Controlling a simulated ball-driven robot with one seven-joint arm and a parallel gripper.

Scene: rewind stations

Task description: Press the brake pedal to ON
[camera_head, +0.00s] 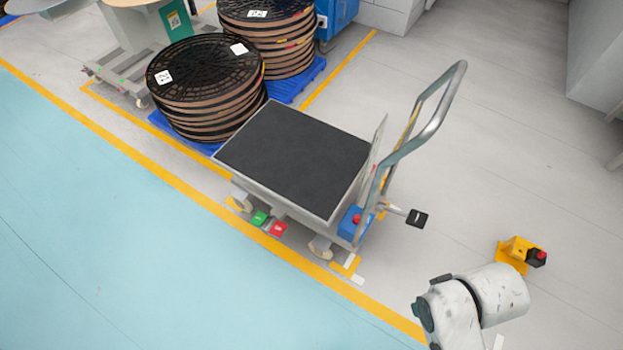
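A lift cart with a black platform (295,155) and a grey tubular handle (430,125) stands in the middle of the view. A green pedal (259,219) and a red pedal (278,230) sit side by side low under its near edge. A black pedal (416,218) sticks out on a rod at the handle end. No lettering is readable, so I cannot tell which pedal is the brake or how it is set. White links of my arm show at bottom right, apart from the cart; my gripper is not in view.
A yellow floor stop with a black end (518,252) stands on the grey floor right of the cart. Stacked black reels (205,85) on a blue pallet (300,78) stand behind the cart. A yellow line (180,183) borders the open blue floor (110,240).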

